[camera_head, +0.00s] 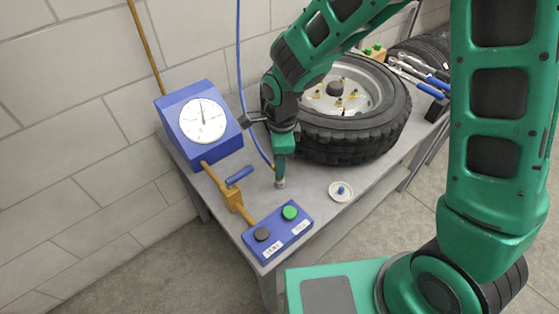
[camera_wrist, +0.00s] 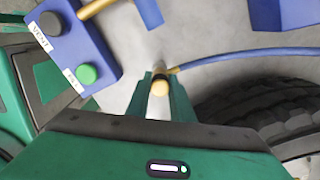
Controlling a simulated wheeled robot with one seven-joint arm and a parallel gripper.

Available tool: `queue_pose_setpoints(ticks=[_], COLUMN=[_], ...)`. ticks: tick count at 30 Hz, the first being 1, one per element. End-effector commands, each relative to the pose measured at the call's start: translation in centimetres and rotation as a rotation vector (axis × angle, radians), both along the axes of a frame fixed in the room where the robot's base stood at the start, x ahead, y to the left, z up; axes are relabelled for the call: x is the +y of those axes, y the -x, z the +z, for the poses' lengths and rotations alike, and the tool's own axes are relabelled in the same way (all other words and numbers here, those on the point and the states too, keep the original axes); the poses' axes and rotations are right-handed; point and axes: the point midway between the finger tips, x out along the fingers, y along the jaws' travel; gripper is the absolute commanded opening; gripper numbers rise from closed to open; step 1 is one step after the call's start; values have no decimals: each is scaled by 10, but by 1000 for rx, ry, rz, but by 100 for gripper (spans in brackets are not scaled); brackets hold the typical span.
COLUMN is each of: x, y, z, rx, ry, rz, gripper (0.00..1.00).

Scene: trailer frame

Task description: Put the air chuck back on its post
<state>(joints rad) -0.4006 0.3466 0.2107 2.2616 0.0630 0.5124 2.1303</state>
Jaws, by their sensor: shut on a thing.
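The air chuck (camera_wrist: 159,86), yellow with a black band, sits between the two green fingers in the wrist view. A brass fitting joins it to a blue hose (camera_wrist: 245,54). My gripper (camera_head: 281,174) points down over the workbench (camera_head: 312,213) and is shut on the chuck, beside the tire. In the head view the fingers mostly hide the chuck. A small grey stub (camera_head: 280,184) shows right below the fingertips; I cannot tell whether it is the chuck's end or the post. No other post is clear.
A blue gauge box (camera_head: 225,150) stands at the bench's left. A yellow pipe valve with blue handle (camera_head: 239,177) and a button box (camera_head: 278,234) are close by. A white dish (camera_head: 335,196) holds a blue piece.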

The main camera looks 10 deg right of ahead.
Motion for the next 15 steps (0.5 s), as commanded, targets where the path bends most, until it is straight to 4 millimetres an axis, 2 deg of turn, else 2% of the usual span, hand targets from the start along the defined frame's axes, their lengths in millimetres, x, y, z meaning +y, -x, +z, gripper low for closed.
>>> queue_pose_setpoints(ticks=[15], x=[0], y=[0], z=[-8], rx=[-1], ry=[0], rz=[1], gripper=[0])
